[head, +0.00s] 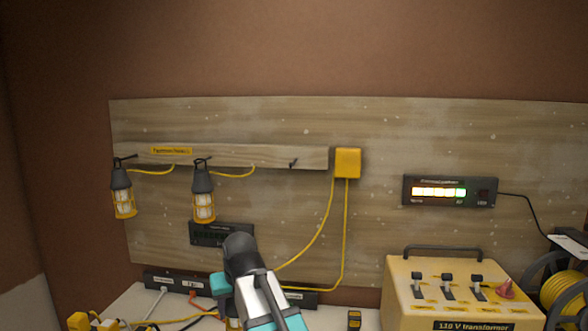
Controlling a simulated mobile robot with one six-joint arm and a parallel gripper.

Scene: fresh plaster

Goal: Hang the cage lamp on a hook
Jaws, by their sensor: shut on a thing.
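Two cage lamps with dark tops and yellow cages hang on the wooden rail (250,157): the left lamp (123,194) from the far left hook, the middle lamp (203,193) from the middle hook. The right hook (293,162) is bare. My arm rises from the bottom edge, with its dark joint just below the rail's middle part. My gripper's jaws do not show; the arm and the frame's lower edge hide that area.
A yellow box (348,162) closes the rail's right end, with yellow cables hanging from it. A charger with lit bars (449,191) is on the board. A yellow transformer (450,290) and a cable reel (565,290) stand at right. Power strips and cables lie low at left.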

